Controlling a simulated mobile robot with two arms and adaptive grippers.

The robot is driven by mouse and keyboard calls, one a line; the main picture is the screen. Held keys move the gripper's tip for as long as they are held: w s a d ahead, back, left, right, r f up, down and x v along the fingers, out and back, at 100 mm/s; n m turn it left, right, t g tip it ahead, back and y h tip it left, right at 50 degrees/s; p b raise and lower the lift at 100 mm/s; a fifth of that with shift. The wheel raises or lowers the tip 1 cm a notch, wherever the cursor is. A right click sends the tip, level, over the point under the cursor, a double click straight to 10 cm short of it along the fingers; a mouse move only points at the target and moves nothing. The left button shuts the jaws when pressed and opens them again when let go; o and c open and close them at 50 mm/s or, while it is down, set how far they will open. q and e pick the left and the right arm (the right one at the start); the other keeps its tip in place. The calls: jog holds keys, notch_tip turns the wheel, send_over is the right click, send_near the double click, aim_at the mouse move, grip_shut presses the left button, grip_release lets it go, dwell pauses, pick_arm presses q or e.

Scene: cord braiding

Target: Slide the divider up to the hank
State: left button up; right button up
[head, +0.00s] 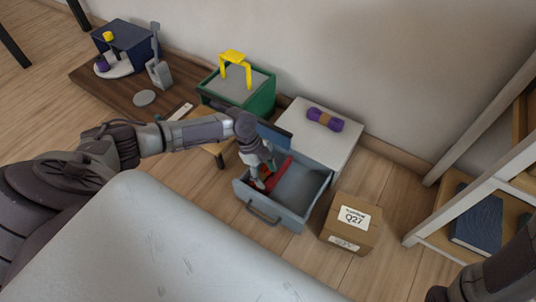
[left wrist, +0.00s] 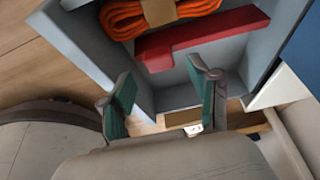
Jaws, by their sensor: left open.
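The red divider (head: 282,173) stands in the open grey-blue drawer (head: 310,187); the left wrist view shows it as a red bar with a block at one end (left wrist: 200,36). An orange hank (left wrist: 180,8) with a tan band lies just beyond the divider in the left wrist view, partly cut off by the frame. I cannot tell whether they touch. In the head view my gripper hides that side of the drawer. My left gripper (head: 264,178) is open and empty, its two green-padded fingers (left wrist: 163,100) apart on the divider's other side. My right gripper is out of view.
A purple hank (head: 325,119) lies on the white cabinet (head: 343,145). A cardboard box (head: 350,238) stands right of the drawer. A green bin (head: 262,101) with a yellow handle stands behind. A shelf with a blue book (head: 477,219) is at right.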

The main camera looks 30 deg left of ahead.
pick_arm(q)
jog(key=v, duration=0.9)
